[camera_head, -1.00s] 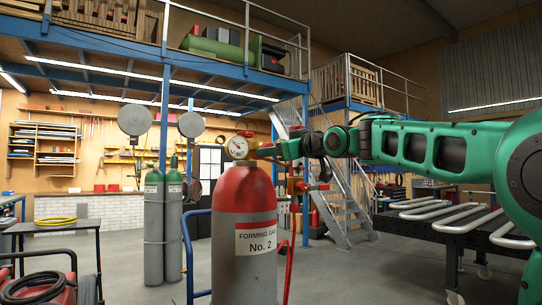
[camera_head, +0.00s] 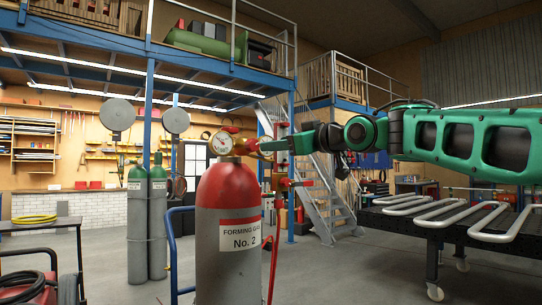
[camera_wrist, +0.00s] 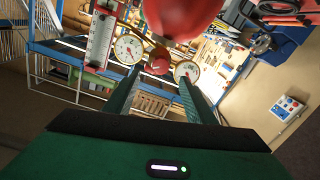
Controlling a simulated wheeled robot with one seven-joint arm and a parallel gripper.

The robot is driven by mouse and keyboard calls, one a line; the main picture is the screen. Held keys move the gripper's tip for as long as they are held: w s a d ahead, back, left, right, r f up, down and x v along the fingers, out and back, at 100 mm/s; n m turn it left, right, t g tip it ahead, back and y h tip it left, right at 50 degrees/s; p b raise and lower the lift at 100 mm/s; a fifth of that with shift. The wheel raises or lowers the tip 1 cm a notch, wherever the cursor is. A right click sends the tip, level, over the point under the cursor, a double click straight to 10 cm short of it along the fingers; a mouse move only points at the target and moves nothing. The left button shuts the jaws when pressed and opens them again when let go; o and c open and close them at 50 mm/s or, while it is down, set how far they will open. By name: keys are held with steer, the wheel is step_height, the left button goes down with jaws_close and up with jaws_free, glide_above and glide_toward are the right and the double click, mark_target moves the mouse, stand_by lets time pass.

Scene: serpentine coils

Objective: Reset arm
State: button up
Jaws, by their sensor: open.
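My gripper (camera_head: 270,147) is at the end of my green arm, which reaches in from the right. It points left at the valve and gauge (camera_head: 221,143) on top of the grey, red-shouldered gas cylinder (camera_head: 240,233) labelled Forming Gas No. 2. In the wrist view my gripper (camera_wrist: 158,84) shows two green fingers spread apart with nothing held between them. Beyond the fingertips are two round gauges and a small red knob (camera_wrist: 160,66). Whether a fingertip touches the fittings is not clear.
A blurred red shape (camera_wrist: 182,14) is close in the wrist view. A dark table (camera_head: 410,222) with silver serpentine coils (camera_head: 432,212) stands right. Two grey-green cylinders (camera_head: 138,230) stand left. A blue rail and red hose flank the labelled cylinder. Open floor lies between cylinder and table.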

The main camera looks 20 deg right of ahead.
steer(key=s+d+f+m+g+h, duration=0.2)
steer(key=s+d+f+g, duration=0.15)
steer(key=f, duration=0.65)
steer(key=s+d+f+m+g+h, duration=0.25)
steer(key=s+d+f, duration=0.2)
steer(key=f, duration=0.55)
steer(key=s+d+f+m+g+h, duration=0.25)
steer(key=d+f, duration=0.25)
steer(key=f, duration=0.5)
steer(key=s+f+m+g, duration=0.3)
steer(key=s+f, duration=0.7)
steer(key=s, duration=0.4)
steer(key=s+f+m+g+y, duration=0.1)
steer(key=s+f+m+g, duration=0.2)
steer(key=s+f, duration=0.8)
steer(key=s+g, duration=0.2)
steer(key=s, duration=0.1)
steer(key=shift+s+d+f+g, duration=0.2)
steer(key=shift+s+d+g, duration=0.15)
steer(key=shift+s, duration=0.05)
steer(key=shift+w+f, duration=0.25)
steer(key=shift+w, duration=0.4)
